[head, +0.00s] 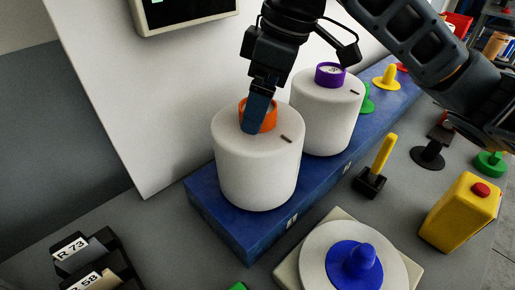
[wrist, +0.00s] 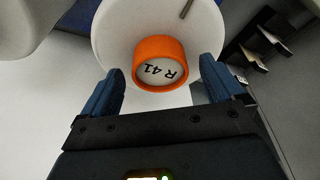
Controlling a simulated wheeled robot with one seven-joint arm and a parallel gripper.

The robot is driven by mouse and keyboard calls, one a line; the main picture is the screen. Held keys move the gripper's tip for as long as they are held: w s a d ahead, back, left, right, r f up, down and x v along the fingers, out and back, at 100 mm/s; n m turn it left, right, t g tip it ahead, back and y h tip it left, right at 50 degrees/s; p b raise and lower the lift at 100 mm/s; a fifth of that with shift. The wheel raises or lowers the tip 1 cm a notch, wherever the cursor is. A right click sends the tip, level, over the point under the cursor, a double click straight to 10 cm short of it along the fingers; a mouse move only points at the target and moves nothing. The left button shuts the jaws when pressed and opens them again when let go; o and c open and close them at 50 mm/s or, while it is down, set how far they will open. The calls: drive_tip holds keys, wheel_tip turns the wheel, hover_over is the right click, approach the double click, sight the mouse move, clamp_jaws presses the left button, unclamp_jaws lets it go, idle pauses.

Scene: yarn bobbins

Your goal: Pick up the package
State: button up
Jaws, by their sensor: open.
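A white yarn package (head: 255,180) with an orange core (head: 269,114) stands upright on the front end of the blue bench (head: 230,225). In the wrist view, the orange core (wrist: 158,48) carries a label reading R 41, on top of the white package (wrist: 115,35). My gripper (head: 255,122) is above this package, pointing down at the core. In the wrist view, my open gripper (wrist: 160,75) has one blue finger on each side of the core, with gaps between. Whether the fingertips touch the package top cannot be told.
A second white package (head: 325,115) with a purple core stands close behind. A white panel (head: 130,110) rises on the left. A round disc with a blue knob (head: 355,265), a yellow lever (head: 383,157) and a yellow canister (head: 460,212) are to the right. Labelled black holders (head: 85,255) sit front left.

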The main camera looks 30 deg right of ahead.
drive_tip(key=shift+f, duration=0.3)
drive_tip(key=shift+c, duration=0.2)
clamp_jaws()
idle(0.5)
drive_tip(key=shift+r, duration=0.1)
